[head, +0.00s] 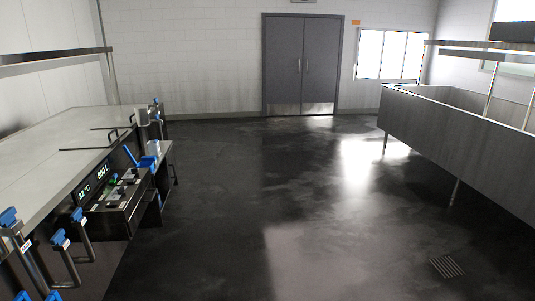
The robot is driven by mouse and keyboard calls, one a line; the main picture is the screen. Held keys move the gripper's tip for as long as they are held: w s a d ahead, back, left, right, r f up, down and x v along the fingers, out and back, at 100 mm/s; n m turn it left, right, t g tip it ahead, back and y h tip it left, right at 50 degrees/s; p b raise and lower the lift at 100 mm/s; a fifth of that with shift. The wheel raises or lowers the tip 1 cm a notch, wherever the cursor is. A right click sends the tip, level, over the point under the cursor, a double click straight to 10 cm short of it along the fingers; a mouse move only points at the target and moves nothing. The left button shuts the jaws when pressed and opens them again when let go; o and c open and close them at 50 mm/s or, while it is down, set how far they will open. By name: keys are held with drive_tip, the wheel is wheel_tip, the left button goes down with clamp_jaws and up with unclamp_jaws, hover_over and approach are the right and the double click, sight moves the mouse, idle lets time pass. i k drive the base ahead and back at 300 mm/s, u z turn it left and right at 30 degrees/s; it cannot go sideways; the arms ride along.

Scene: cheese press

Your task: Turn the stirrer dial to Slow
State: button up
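A dark control panel (120,190) is on the front of the long steel vat at the left. It has lit displays (93,183) that read about 32 °C and 800 L. Below the displays are several small dark knobs and a green control (113,181). The stirrer dial is too small to tell apart from the other controls, and its setting cannot be read. My gripper is not in view.
Steel levers with blue handles (60,238) stand out at the lower left. A long steel trough (465,130) on legs is at the right. Grey double doors (300,65) are at the back. The floor between is clear, with a drain grate (447,267).

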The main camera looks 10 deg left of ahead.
sight(121, 189)
drive_tip(key=u, duration=0.35)
drive_tip(key=i, duration=1.55)
drive_tip(key=u, duration=0.9)
drive_tip(key=i, duration=0.6)
drive_tip(key=u, duration=0.8)
drive_tip(key=i, duration=0.5)
drive_tip(key=u, duration=0.75)
drive_tip(key=i, duration=0.6)
drive_tip(key=u, duration=0.35)
